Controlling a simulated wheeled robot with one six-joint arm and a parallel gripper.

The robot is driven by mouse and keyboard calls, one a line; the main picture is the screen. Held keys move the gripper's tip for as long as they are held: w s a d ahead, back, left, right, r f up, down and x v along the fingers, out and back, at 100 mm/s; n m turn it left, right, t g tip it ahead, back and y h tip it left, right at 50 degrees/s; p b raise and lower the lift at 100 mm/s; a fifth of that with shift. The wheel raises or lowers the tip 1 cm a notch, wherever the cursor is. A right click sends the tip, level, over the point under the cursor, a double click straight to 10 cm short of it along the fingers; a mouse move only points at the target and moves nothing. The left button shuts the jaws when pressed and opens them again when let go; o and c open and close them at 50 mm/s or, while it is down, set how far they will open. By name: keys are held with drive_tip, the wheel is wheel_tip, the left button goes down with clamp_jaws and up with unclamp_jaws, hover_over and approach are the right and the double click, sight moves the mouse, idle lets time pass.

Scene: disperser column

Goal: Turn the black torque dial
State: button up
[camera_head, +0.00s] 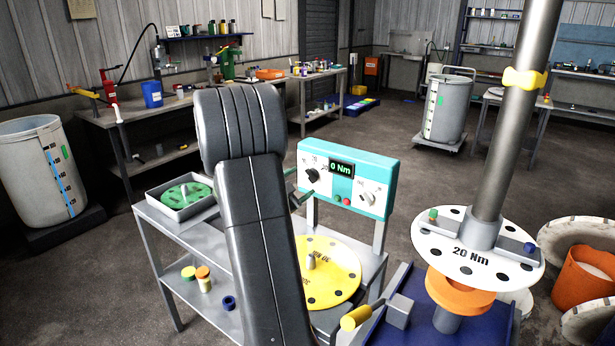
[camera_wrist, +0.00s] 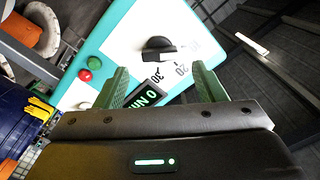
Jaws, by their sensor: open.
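The black torque dial (camera_head: 312,175) is on the left of the white face of a turquoise control box (camera_head: 391,172). In the wrist view the dial (camera_wrist: 157,46) shows near the top centre, with a light pointer mark and printed numbers beside it. My gripper (camera_wrist: 160,70) is open, its two green fingers spread and empty. The dial appears in the gap just beyond the fingertips; I see no contact. The display (camera_head: 341,168) reads 0 Nm. In the head view my dark arm hides part of the bench, and the gripper is mostly hidden behind it.
A lighter selector knob (camera_head: 368,198) is on the box's right. Below are a yellow disc (camera_head: 335,262) and a yellow-handled crank (camera_head: 356,318). A steel column with a white 20 Nm disc (camera_head: 440,235) stands right.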

sight(309, 177)
drive_tip(key=shift+x, duration=2.2)
drive_tip(key=shift+c, duration=0.2)
drive_tip(key=c, duration=0.9)
